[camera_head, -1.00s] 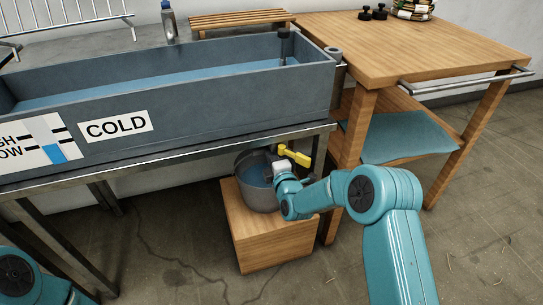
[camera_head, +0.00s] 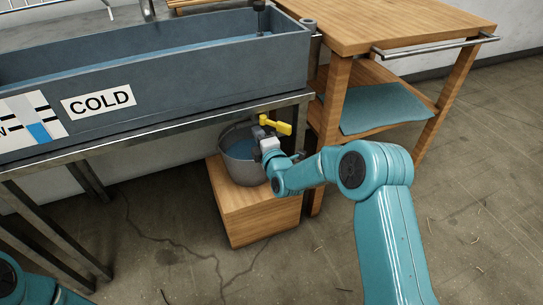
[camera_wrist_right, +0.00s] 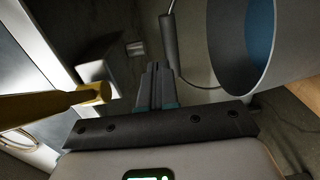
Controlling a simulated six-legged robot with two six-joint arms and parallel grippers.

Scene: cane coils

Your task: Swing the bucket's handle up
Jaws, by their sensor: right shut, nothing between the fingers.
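The grey bucket (camera_head: 240,172) stands upright on a wooden block, with blue water inside. In the right wrist view the bucket (camera_wrist_right: 226,50) is at the upper right. Its handle is a thin wire with a dark cylindrical grip (camera_wrist_right: 168,40), which hangs down beside the bucket wall. I cannot make out the handle in the head view. My right gripper (camera_head: 258,133) is at the bucket's right rim, beside the yellow lever. Its fingers (camera_wrist_right: 154,70) are shut and empty, close to the grip but apparently apart from it. My left gripper is out of view.
A yellow lever (camera_head: 275,124) is close to my right gripper and also shows in the wrist view (camera_wrist_right: 55,104). The wooden block (camera_head: 250,215) stands under the sink trough (camera_head: 190,88). A wooden table (camera_head: 400,28) is at the right. The floor in front is clear.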

